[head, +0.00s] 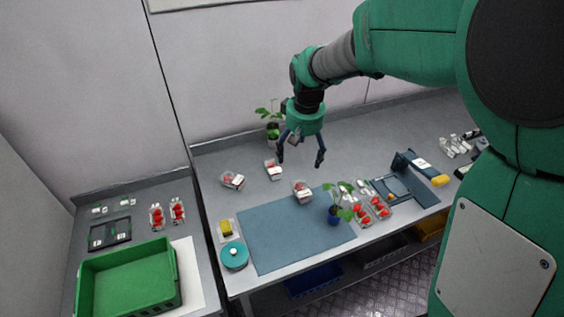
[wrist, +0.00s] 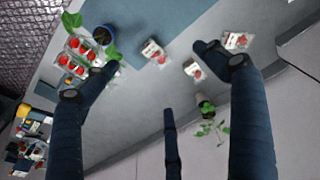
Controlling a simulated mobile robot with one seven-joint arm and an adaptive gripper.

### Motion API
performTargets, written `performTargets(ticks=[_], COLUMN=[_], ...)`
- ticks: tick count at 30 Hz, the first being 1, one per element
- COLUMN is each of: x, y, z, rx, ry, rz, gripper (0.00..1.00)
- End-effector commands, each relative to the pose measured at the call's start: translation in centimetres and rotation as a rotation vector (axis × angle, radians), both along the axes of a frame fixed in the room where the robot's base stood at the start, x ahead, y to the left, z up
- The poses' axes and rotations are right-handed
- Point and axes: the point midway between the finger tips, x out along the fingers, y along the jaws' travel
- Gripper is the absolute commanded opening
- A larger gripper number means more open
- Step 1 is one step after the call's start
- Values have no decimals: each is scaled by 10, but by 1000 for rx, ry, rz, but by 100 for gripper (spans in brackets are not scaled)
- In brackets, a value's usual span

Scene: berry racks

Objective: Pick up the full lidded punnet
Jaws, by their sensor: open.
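Three small clear punnets with red berries and pale tops stand apart on the grey bench. One punnet (head: 303,191) is at the back edge of the blue mat, and it also shows in the wrist view (wrist: 153,53). A second punnet (head: 273,170) is farther back, seen too in the wrist view (wrist: 193,69). A third punnet (head: 232,181) lies to the left, also in the wrist view (wrist: 236,40). I cannot tell for certain which is full and lidded. My gripper (head: 300,161) is open and empty, above the bench behind the mat, touching no punnet.
Several berry punnets (head: 380,208) stand right of the mat (head: 285,240). A potted plant (head: 335,212) is on the mat's right part, another (head: 272,130) by the wall. A teal round pot (head: 234,256) is front left. A green crate (head: 130,280) is on the left bench.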

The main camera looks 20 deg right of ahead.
Motion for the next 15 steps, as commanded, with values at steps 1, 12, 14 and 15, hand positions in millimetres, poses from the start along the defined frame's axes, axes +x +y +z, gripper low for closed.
performTargets(ticks=[1, 12, 14, 15], x=[10, 61, 66, 68], y=[-7, -49, -54, -56], z=[-13, -104, -115, -121], rx=[2, 19, 21, 22], ry=[19, 119, 129, 135], rz=[-2, -2, -1, -2], gripper=[85, 85, 85, 85])
